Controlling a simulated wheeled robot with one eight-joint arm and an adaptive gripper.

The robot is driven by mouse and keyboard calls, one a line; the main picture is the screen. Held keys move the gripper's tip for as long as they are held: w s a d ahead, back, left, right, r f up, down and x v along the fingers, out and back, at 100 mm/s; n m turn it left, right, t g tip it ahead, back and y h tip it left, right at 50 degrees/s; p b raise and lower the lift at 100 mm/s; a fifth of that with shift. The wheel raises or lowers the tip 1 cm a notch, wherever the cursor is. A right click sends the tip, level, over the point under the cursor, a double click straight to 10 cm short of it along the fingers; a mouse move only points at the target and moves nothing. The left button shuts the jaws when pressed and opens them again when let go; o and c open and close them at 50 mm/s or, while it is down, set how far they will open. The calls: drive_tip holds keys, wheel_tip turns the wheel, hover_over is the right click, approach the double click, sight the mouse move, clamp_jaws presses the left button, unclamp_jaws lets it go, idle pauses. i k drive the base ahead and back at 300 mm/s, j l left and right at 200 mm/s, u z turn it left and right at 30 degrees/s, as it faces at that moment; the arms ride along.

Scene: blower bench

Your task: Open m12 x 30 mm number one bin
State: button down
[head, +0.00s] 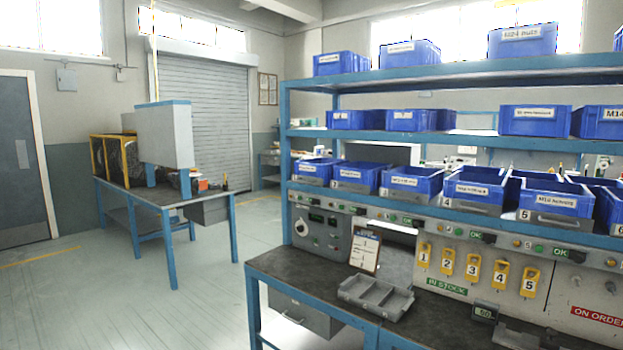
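The number one bin (313,170) is a blue open-topped bin at the left end of the lower shelf of the blue-framed rack. A small number plate is at its lower left and a white label is on its front. The label is too small to read, so I cannot confirm the m12 x 30 mm wording. I cannot tell whether it is pulled out from the row. My gripper is not in view.
Several more numbered blue bins (406,181) continue rightward. Below are a control panel (323,228), yellow numbered tags (473,267) and a dark bench top (300,262) with a grey divided tray (375,296) and clipboard (364,252). Open floor (180,305) lies left; another table (150,197) stands beyond.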

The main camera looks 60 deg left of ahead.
sight(317, 171)
drive_tip(key=u, duration=2.1)
drive_tip(key=i+j, duration=0.2)
drive_tip(key=i, duration=0.2)
drive_tip(key=i+j+z, duration=0.15)
drive_tip(key=i, duration=0.3)
drive_tip(key=i+j, duration=0.25)
drive_tip(key=i, duration=0.15)
drive_tip(key=z, duration=0.05)
